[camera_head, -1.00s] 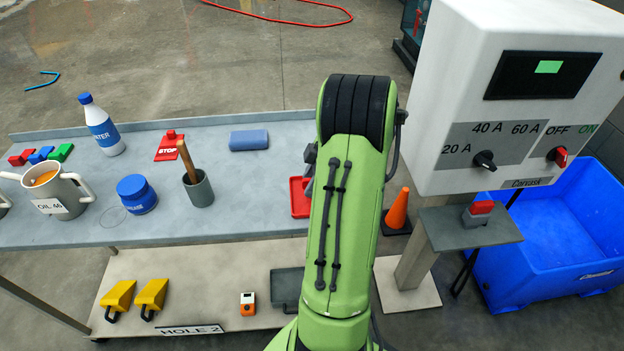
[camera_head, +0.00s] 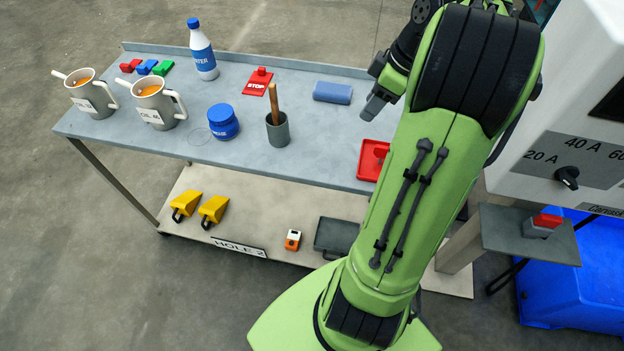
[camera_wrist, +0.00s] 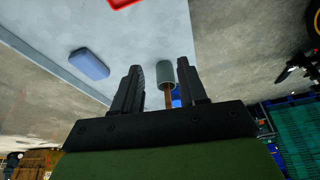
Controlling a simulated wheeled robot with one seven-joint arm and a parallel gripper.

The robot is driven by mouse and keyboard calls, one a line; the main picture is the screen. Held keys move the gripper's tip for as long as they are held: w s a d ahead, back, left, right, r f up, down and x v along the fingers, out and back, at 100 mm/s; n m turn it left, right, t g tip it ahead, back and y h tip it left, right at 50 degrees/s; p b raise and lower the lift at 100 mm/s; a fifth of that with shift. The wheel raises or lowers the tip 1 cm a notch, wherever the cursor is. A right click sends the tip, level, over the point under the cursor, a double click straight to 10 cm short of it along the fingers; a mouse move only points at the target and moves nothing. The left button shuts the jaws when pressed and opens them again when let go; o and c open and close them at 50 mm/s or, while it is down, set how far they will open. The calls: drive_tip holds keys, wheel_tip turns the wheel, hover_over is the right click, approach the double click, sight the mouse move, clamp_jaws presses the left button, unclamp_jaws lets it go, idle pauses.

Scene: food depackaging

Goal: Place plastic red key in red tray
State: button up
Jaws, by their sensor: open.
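The red tray (camera_head: 367,172) lies at the right end of the grey table, partly behind my arm. A small red piece (camera_head: 380,152) shows in it; I cannot tell whether this is the plastic red key. Another red piece (camera_head: 126,68) lies at the table's far left beside a blue and a green one. My gripper (camera_head: 374,104) is open, above the table between the blue block (camera_head: 332,92) and the tray. In the wrist view, nothing is between the fingers (camera_wrist: 159,68); the tray's edge (camera_wrist: 124,3) shows at the top.
A grey cup (camera_head: 278,132) with a wooden handle, a blue jar (camera_head: 223,124), mugs (camera_head: 158,106), a bottle (camera_head: 202,52) and a red STOP plate (camera_head: 257,86) stand on the table. A white control box (camera_head: 580,100) and a pedestal with a red-topped block (camera_head: 543,224) are at right.

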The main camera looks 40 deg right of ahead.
drive_tip(key=s+a+r+m+h, duration=0.1)
drive_tip(key=a+r+m, duration=0.15)
drive_tip(key=a, duration=0.85)
drive_tip(key=s+a+r+m+h, duration=0.1)
drive_tip(key=a+r, duration=0.2)
drive_tip(key=a, duration=0.7)
drive_tip(key=s+a+f+m+t, duration=0.2)
drive_tip(key=s+a+m, duration=0.1)
drive_tip(key=s, duration=0.6)
drive_tip(key=shift+a+f, duration=0.15)
drive_tip(key=shift+a, duration=0.65)
